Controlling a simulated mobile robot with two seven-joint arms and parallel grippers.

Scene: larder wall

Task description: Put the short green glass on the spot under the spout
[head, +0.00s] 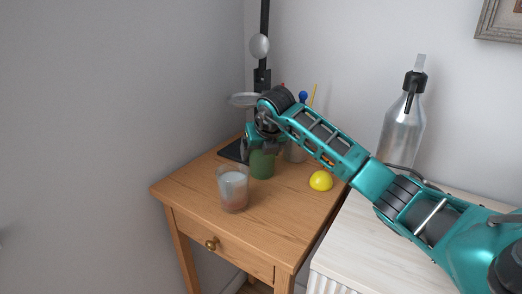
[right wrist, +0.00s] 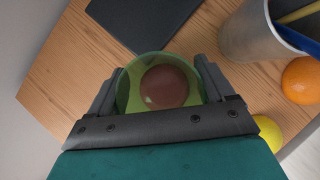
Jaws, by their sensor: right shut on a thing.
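The short green glass (head: 262,167) is at the back of the small wooden table, under my right gripper (head: 261,150). In the right wrist view, the green glass (right wrist: 130,92) sits between the two fingers of my right gripper (right wrist: 158,72), which is shut on it. Something round and brown shows inside the glass. A black upright stand (head: 262,80) with a silver ball and a grey disc rises at the back. A dark flat slab (head: 232,151) lies by it and shows ahead of the glass in the right wrist view (right wrist: 145,18). No spout can be clearly made out. My left gripper is not in view.
A clear glass (head: 232,188) with contents stands in front of the green one. A yellow ball (head: 320,181) lies to the right. A grey cup (right wrist: 255,35) with sticks and an orange ball (right wrist: 301,80) are close by. A bottle (head: 402,135) stands on the white cabinet.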

